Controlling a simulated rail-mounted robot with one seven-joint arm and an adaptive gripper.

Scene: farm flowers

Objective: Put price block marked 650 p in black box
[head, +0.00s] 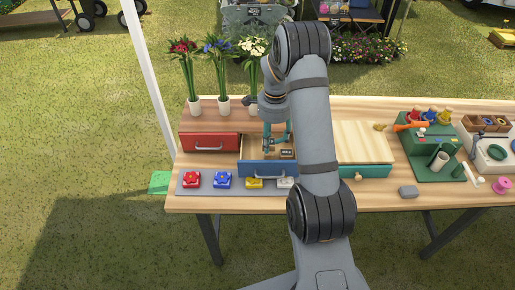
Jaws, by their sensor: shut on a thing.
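My gripper (268,146) points down over the open blue-fronted drawer (268,169) at the middle left of the table. It is shut on a small greyish block, mostly hidden by the fingers. A small dark item with a pale top (287,153) lies in the drawer just right of the gripper. Any writing is too small to read, so I cannot confirm which block is marked 650 p. I cannot clearly make out a black box; my arm covers the table right of the drawer.
A red drawer front (209,142) is at left, with vases of flowers (220,103) behind. Red, blue and yellow flower blocks (222,180) lie in front on a grey mat. A wooden-topped green drawer (364,142), green tool board (437,163) and grey block (408,191) are at right.

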